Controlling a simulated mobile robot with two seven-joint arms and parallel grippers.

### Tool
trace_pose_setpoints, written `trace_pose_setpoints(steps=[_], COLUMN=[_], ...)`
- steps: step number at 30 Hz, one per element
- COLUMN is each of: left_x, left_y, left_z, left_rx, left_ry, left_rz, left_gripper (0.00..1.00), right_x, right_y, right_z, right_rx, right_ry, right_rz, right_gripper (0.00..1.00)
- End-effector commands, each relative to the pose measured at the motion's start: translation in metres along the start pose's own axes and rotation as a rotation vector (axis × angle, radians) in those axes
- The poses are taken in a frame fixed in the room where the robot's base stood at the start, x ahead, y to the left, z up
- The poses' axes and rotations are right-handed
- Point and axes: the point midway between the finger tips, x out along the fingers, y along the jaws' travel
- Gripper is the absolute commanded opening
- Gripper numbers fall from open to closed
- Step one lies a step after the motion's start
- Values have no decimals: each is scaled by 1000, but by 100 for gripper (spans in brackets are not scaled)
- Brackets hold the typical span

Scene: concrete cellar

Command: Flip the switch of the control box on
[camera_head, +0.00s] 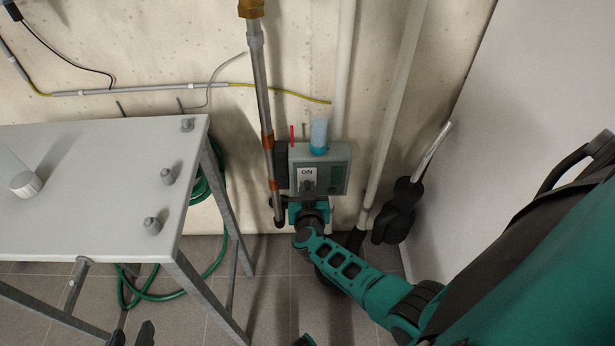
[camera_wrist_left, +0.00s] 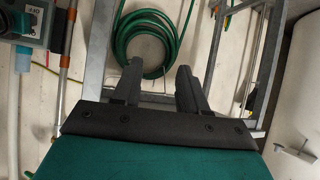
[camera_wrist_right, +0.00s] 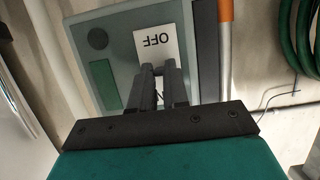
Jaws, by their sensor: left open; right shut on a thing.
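The grey control box (camera_head: 339,152) is on the wall, with an ON label above its switch area and a blue lamp (camera_head: 319,140) on top. In the right wrist view the box (camera_wrist_right: 100,70) appears upside down, and its OFF label (camera_wrist_right: 158,42) shows. My right gripper (camera_head: 308,194) is at the front of the box; in its wrist view the fingers (camera_wrist_right: 158,72) are shut close together on the switch, which they hide. My left gripper (camera_head: 131,336) is open and empty, low beside the table; its wrist view shows its spread fingers (camera_wrist_left: 160,78).
A grey metal table (camera_head: 90,160) stands left of the box, with bolts and a glass cylinder (camera_head: 22,180) on it. A coiled green hose (camera_wrist_left: 145,45) hangs behind its legs. Pipes (camera_head: 262,100) run vertically beside the box. A dark-handled tool (camera_head: 400,205) leans at right.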

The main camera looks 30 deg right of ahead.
Motion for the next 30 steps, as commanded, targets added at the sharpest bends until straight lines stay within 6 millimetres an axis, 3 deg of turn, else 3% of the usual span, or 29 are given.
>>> trace_pose_setpoints(steps=[1,2,14,30], left_x=[-12,-16,-45,-61], left_y=[1,1,-21,-20], left_z=[-18,-23,-27,-52], left_rx=[0,0,15,16], left_ry=[0,0,-20,-16], left_rz=[1,1,-63,-64], left_gripper=[43,43,43,43], right_x=[-4,-4,-3,0], right_y=[-1,-1,-1,-2], right_z=[-11,-13,-18,-21], right_rx=[2,3,2,0], right_ry=[-33,-49,-269,-423], right_rz=[1,1,0,-3], right_gripper=[0,0,0,0])
